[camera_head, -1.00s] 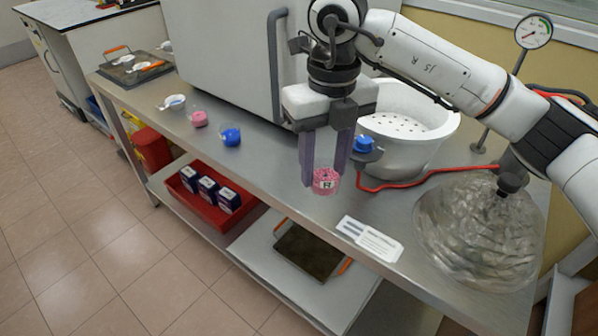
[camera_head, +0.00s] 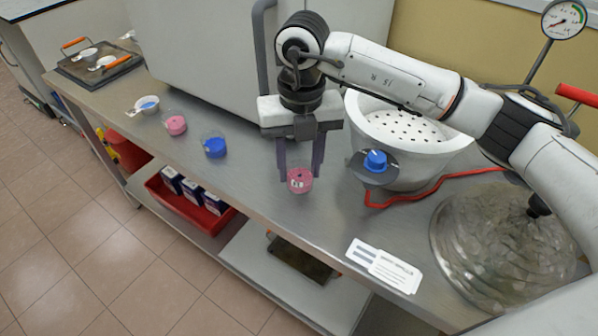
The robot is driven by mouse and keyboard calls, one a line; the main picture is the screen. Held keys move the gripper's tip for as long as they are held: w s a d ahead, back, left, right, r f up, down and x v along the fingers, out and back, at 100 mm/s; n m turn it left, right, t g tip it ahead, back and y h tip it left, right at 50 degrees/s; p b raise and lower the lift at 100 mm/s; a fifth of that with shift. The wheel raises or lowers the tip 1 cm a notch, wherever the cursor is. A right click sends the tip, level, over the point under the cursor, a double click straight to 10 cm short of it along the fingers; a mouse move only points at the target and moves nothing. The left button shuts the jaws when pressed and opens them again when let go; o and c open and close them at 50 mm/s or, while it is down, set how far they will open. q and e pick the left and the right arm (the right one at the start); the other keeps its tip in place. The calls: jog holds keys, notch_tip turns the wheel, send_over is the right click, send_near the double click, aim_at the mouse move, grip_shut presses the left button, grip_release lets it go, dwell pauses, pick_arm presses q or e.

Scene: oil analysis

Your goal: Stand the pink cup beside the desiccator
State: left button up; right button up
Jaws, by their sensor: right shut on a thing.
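The pink cup (camera_head: 300,184), a small clear cup with pink contents and a white label, is between the fingertips of my right gripper (camera_head: 299,168). That gripper points down and is shut on the cup over the steel bench. I cannot tell whether the cup's bottom touches the bench. The desiccator (camera_head: 425,160), a white round bowl with a perforated plate inside, stands to the right of the cup, with a gap between them. A blue-knobbed valve (camera_head: 376,161) sticks out from its left side towards the cup. My left gripper is not in view.
A domed glass lid (camera_head: 500,245) lies right on the bench (camera_head: 335,215). A red hose (camera_head: 420,198) runs towards it. Printed cards (camera_head: 384,266) lie at the front edge. Another pink cup (camera_head: 175,124) and a blue cup (camera_head: 214,145) stand left. A large grey cabinet (camera_head: 215,60) blocks the back.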

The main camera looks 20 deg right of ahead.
aim_at(300, 173)
jog(key=shift+f, duration=1.45)
jog(key=o, duration=1.1)
notch_tip(300, 173, up, 12)
jog(key=shift+d+r, duration=0.15)
jog(key=shift+r, duration=0.1)
